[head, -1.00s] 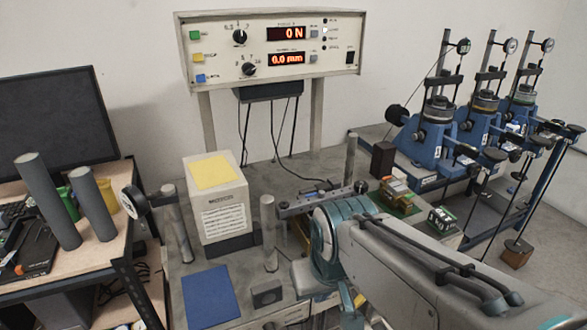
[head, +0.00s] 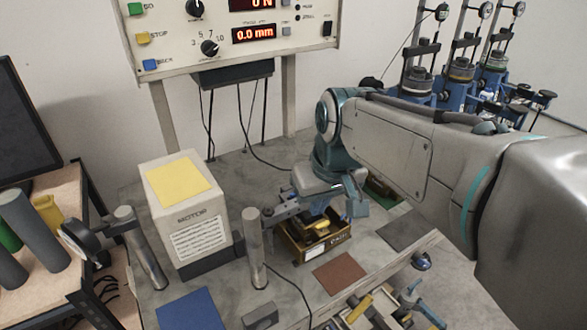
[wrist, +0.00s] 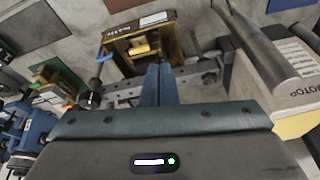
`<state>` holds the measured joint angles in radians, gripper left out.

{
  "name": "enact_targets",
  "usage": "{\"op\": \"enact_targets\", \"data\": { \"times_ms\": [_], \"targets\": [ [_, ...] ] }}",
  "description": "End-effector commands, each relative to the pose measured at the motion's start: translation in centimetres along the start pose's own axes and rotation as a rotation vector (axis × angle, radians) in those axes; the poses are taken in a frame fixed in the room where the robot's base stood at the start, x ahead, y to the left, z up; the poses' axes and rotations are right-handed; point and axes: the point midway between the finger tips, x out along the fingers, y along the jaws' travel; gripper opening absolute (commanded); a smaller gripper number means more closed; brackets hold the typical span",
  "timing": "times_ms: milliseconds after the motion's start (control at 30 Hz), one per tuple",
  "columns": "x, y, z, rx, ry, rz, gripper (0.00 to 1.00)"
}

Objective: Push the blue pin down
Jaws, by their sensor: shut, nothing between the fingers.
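I cannot pick out the pin for certain in the head view. The bar (head: 283,212) shows there to the left of my gripper (head: 357,208). In the wrist view my gripper (wrist: 159,84) has its teal fingers together and empty, in front of the bar and hiding part of it. Whether the fingers touch the bar cannot be told.
A metal post (head: 254,250) and a white motor block (head: 190,225) stand to the left. A brown mat (head: 338,273) and a blue mat (head: 190,311) lie flat on the bench.

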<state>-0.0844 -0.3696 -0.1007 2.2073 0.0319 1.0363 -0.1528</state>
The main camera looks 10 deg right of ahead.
Motion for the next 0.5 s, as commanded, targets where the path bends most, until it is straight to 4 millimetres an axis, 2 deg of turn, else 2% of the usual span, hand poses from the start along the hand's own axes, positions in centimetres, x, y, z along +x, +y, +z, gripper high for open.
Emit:
{"op": "enact_targets", "data": {
  "times_ms": [33,200,333,500],
  "targets": [
    [-0.5,0.3,-2.1,-0.026,0.002,-0.009,0.0],
    [-2.7,1.3,-7.8,-0.109,0.007,-0.025,0.0],
    [-3.8,1.8,-10.5,-0.155,0.01,-0.027,0.0],
    [-4.2,2.0,-12.0,-0.183,0.012,-0.026,0.0]
  ]
}}
